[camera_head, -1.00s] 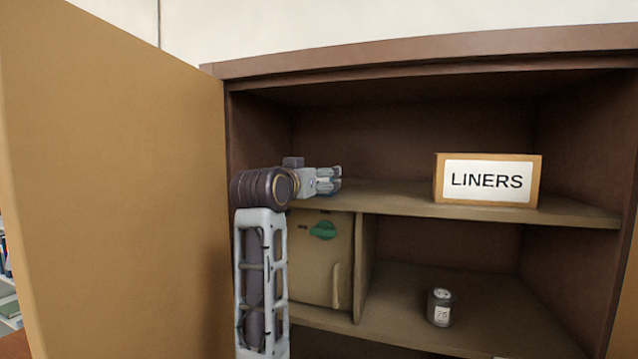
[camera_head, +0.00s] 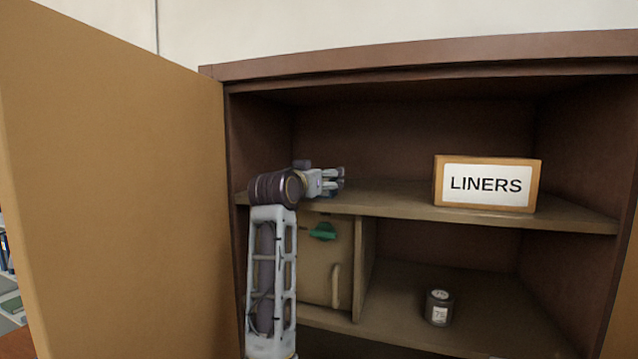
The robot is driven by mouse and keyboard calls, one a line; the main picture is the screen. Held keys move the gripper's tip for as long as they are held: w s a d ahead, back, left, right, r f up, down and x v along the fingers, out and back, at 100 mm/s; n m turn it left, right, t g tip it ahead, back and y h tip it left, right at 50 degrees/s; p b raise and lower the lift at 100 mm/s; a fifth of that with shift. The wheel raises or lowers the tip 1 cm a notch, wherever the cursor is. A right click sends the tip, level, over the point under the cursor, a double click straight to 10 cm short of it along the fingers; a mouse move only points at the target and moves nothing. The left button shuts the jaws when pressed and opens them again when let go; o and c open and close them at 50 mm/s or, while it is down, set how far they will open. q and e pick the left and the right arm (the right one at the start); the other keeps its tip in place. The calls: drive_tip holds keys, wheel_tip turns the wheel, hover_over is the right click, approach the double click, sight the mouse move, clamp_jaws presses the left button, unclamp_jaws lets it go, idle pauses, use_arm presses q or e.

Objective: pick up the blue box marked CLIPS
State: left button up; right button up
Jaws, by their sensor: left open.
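No blue box marked CLIPS shows in the head view. My left gripper (camera_head: 333,181) is open, with nothing seen between its fingers. It is at the height of the upper shelf, over the shelf's left part, and points right. The box on that shelf is orange-brown with a white label reading LINERS (camera_head: 486,184), and it stands to the right, well apart from the gripper. My right gripper is not in view.
The upper shelf (camera_head: 390,198) is clear between gripper and LINERS box. The open cabinet door (camera_head: 120,190) stands close on the left.

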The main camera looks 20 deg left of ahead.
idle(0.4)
use_arm(q)
drive_tip(key=c, duration=0.9)
drive_tip(key=shift+c, duration=0.8)
drive_tip(key=shift+r, duration=0.2)
drive_tip(key=shift+r+b, duration=0.3)
drive_tip(key=shift+r, duration=0.8)
drive_tip(key=shift+r+b, duration=0.6)
drive_tip(key=shift+r, duration=3.1)
